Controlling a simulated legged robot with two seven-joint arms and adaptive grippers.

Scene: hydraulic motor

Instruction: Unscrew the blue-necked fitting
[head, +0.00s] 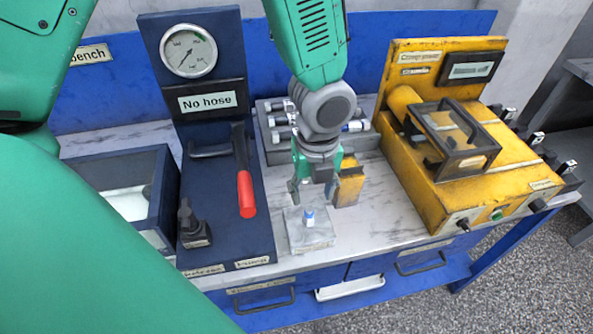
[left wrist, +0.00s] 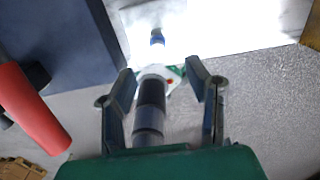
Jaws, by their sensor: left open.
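The blue-necked fitting (head: 308,217) stands upright on a pale metal block (head: 312,238) near the bench's front edge. Its blue part also shows in the left wrist view (left wrist: 157,38), against a bright surface. My left gripper (head: 312,192) points down just above and behind the fitting, apart from it. Its fingers are spread, with the fitting beyond the tips in the left wrist view. A grey and black cylinder (left wrist: 151,95) shows between the fingers there; I cannot tell what it is. My right gripper is not in view.
A red-handled hammer (head: 244,185) lies on the dark blue "No hose" stand (head: 215,225). A yellow machine (head: 440,190) stands right, a yellow block (head: 349,186) beside my gripper, and a grey rack (head: 275,150) behind. A dark open bin (head: 168,190) is at left.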

